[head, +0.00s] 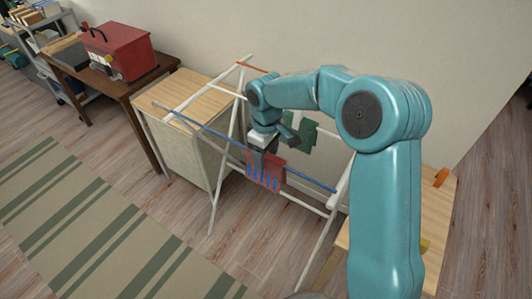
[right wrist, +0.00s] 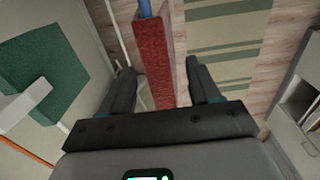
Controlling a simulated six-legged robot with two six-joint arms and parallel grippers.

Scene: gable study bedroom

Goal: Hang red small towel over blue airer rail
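The red small towel (head: 265,172), with blue marks on its lower part, hangs over the blue airer rail (head: 205,129) near the middle of the rail. In the right wrist view the red towel (right wrist: 152,50) is folded over the blue rail (right wrist: 145,8). My right gripper (head: 262,148) is just above and behind the towel. In the right wrist view its fingers (right wrist: 158,72) are spread to either side of the towel, with a gap on each side. My left gripper is out of view.
A green cloth (head: 302,130) hangs on the airer behind the gripper; it also shows in the right wrist view (right wrist: 45,65). The white airer frame (head: 222,175) stands by a wooden-topped cabinet (head: 185,97). A red box (head: 118,50) sits on a dark table. A striped rug (head: 90,220) lies front left.

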